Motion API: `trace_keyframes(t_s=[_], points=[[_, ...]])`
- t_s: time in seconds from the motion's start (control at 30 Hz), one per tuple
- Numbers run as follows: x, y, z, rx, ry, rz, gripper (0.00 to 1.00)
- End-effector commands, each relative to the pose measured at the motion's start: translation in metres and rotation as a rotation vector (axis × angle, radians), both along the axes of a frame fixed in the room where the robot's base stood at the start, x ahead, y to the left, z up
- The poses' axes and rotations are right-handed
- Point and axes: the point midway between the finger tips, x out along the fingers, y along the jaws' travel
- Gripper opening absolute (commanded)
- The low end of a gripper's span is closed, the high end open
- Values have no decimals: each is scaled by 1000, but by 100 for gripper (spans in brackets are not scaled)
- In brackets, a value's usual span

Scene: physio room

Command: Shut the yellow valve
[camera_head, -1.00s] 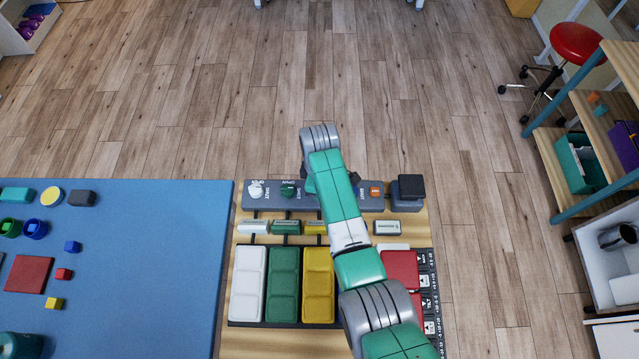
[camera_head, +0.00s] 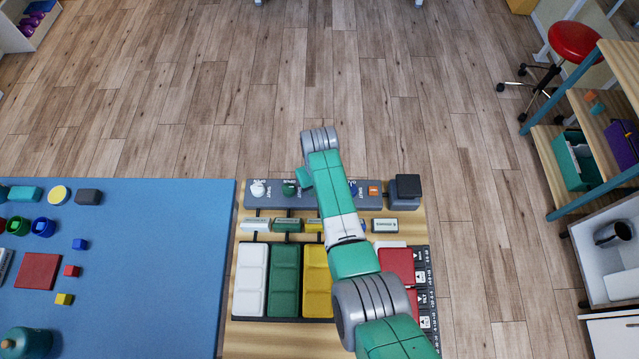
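The valve panel (camera_head: 388,202) is a long grey block at the back of the wooden board, with a row of small valve knobs. A white valve (camera_head: 258,188) and a green valve (camera_head: 289,187) show at its left. The yellow valve cannot be seen; my arm covers the part of the row right of the green one. Below the panel are a yellow label block (camera_head: 313,225) and a yellow pad (camera_head: 317,281), both partly hidden. My wrist is over the panel, just right of the green valve. A teal part of my gripper (camera_head: 304,177) juts out left; its fingers are hidden.
A blue knob (camera_head: 353,187), an orange button (camera_head: 374,190) and a black block (camera_head: 408,185) are at the panel's right. White (camera_head: 249,280), green (camera_head: 284,281) and red (camera_head: 397,266) pads lie in front. A blue mat (camera_head: 150,270) with small objects is left.

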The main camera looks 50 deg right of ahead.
Motion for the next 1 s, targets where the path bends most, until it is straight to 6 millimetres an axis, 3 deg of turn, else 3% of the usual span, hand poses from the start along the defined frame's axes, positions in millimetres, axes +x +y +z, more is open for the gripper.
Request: trace_keyframes(t_s=[0.5,1.0], points=[[0,0,1,0,0,-353,11],[0,0,0,1,-1,-443,11]])
